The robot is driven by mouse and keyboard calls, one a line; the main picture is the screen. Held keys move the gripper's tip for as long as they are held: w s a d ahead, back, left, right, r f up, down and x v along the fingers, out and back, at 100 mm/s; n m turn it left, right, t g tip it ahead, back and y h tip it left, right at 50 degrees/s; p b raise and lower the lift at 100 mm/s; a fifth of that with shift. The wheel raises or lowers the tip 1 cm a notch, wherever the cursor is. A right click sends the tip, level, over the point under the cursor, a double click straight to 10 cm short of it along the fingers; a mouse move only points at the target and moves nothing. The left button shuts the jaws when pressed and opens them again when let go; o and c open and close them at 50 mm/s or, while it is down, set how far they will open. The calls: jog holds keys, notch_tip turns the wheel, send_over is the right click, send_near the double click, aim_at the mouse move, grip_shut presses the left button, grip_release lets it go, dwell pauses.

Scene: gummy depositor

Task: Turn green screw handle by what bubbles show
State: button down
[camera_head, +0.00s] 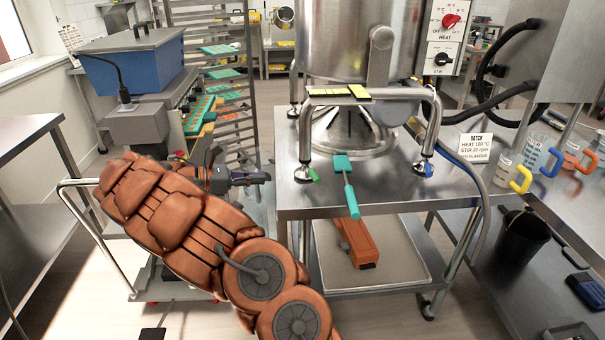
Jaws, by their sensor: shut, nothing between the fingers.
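A small green screw handle (313,175) sticks out at the left front foot of the kettle's steel frame (375,95), on the table top. A blue screw handle (428,170) is at the right front foot. Yellow level vials (358,91) lie on the frame's top bar; their bubbles are too small to read. My gripper (268,178) is shut and empty. It points right, left of the green handle and apart from it, by the table's left edge. My brown arm reaches up to it from below.
A teal spatula (351,200) overhangs the steel table's front edge (400,207). The kettle (345,40) stands on the table. A blue-hoppered depositor (130,65) is at the left. A batch sign (475,148) and jugs (535,150) are at the right.

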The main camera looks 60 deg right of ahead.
jog(key=p, duration=0.3)
send_near(312, 173)
jog(key=shift+n, duration=0.3)
jog(key=x, duration=0.7)
jog(key=shift+s+a+f, duration=0.3)
jog(key=shift+a+f, duration=0.05)
jog(key=shift+f, duration=0.05)
